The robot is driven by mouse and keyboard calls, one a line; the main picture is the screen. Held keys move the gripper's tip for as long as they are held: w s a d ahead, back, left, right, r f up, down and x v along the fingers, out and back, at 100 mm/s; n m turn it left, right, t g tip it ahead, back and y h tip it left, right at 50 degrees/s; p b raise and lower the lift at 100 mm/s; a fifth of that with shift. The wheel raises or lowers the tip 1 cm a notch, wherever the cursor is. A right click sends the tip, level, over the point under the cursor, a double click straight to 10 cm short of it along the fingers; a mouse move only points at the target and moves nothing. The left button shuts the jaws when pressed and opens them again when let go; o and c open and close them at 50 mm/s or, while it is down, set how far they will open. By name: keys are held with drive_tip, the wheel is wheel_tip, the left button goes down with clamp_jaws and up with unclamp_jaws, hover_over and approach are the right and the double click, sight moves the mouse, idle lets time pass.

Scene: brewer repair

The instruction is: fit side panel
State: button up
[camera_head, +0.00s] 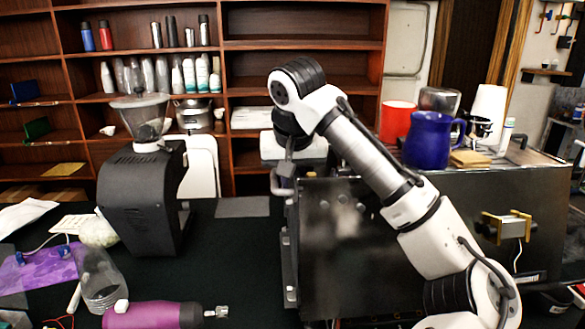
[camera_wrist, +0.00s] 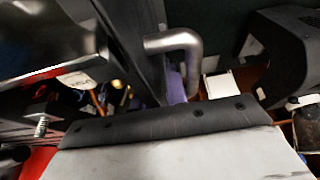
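The brewer (camera_head: 480,190) is a dark, boxy machine on the right of the counter. Its near side shows a large dark, glossy flat face (camera_head: 345,250) with small marks near the top. I cannot tell whether this is the side panel or the brewer's own wall. My gripper (camera_head: 290,150) points down at the brewer's left upper corner, beside a bent metal pipe. Its fingers are hidden or too small to tell apart. In the wrist view, the bent silver pipe (camera_wrist: 180,42) shows beside a dark upright part (camera_wrist: 132,45). No held object is clear.
A black grinder (camera_head: 145,195) stands left of the brewer. A red cup (camera_head: 397,120) and a blue pitcher (camera_head: 428,140) stand on the brewer.

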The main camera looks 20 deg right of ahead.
clamp_jaws()
drive_tip(key=shift+w+d+p, duration=0.15)
drive_tip(key=shift+w+p, duration=0.15)
drive_tip(key=shift+w, duration=0.1)
idle(1.5)
drive_tip(key=shift+c, duration=1)
unclamp_jaws()
drive_tip(key=o, duration=0.5)
drive_tip(key=shift+d, duration=0.1)
